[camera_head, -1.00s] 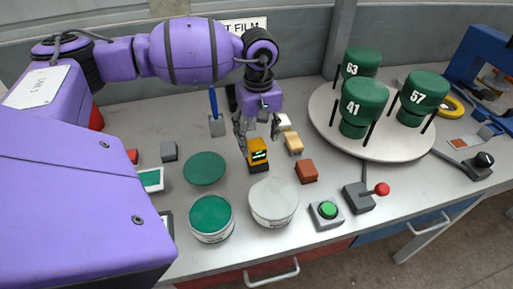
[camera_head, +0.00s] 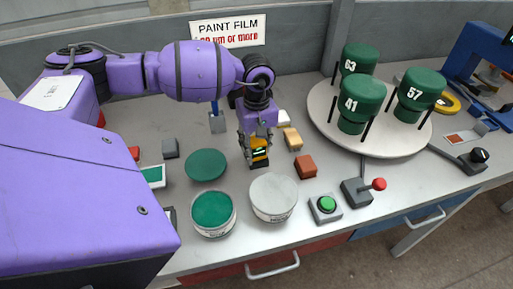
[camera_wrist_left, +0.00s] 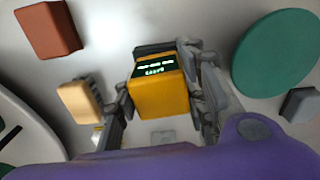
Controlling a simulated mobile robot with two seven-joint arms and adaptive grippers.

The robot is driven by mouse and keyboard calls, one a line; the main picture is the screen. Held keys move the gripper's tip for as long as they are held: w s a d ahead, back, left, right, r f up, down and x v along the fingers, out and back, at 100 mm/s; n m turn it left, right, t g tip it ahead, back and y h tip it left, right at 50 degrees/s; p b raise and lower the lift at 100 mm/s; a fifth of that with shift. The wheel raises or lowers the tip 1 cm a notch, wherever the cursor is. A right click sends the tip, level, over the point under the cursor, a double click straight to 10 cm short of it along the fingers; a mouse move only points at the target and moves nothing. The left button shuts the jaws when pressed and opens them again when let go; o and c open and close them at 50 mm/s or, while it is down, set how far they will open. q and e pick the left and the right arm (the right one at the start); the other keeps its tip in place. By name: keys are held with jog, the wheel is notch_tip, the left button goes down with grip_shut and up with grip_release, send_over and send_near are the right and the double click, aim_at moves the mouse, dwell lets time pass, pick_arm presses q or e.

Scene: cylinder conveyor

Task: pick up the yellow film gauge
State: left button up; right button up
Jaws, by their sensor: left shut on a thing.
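The yellow film gauge (camera_head: 260,146) is a small yellow block with a dark end and a lit green display. It stands on the bench between the fingers of my left gripper (camera_head: 256,150), which point down. In the left wrist view the gauge (camera_wrist_left: 160,92) fills the space between the fingers of my left gripper (camera_wrist_left: 163,100), with a finger against each side. My left gripper is shut on it. I cannot tell whether the gauge touches the bench. My right gripper is not in view.
A red-brown block (camera_head: 305,167) and a tan block (camera_head: 292,139) lie just right of the gauge. A white-grey can (camera_head: 273,197), an open green paint can (camera_head: 213,213) and a green disc (camera_head: 206,164) are close by. A turntable (camera_head: 390,145) bears green numbered cylinders.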

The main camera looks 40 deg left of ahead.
aim_at(257, 140)
pick_arm(q)
jog(key=shift+c, duration=1.1)
jog(key=shift+r, duration=0.1)
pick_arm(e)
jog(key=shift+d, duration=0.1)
pick_arm(q)
jog(key=shift+r, duration=0.5)
notch_tip(257, 140, up, 2)
jog(key=shift+d+r, duration=0.15)
jog(key=shift+r, duration=0.05)
jog(key=s+d+r+b, duration=0.2)
jog(key=s+d+r, duration=0.4)
jog(key=d+r, duration=0.3)
jog(key=shift+s+d+r, duration=0.25)
jog(key=shift+d+r, duration=0.05)
jog(key=shift+d, duration=1.25)
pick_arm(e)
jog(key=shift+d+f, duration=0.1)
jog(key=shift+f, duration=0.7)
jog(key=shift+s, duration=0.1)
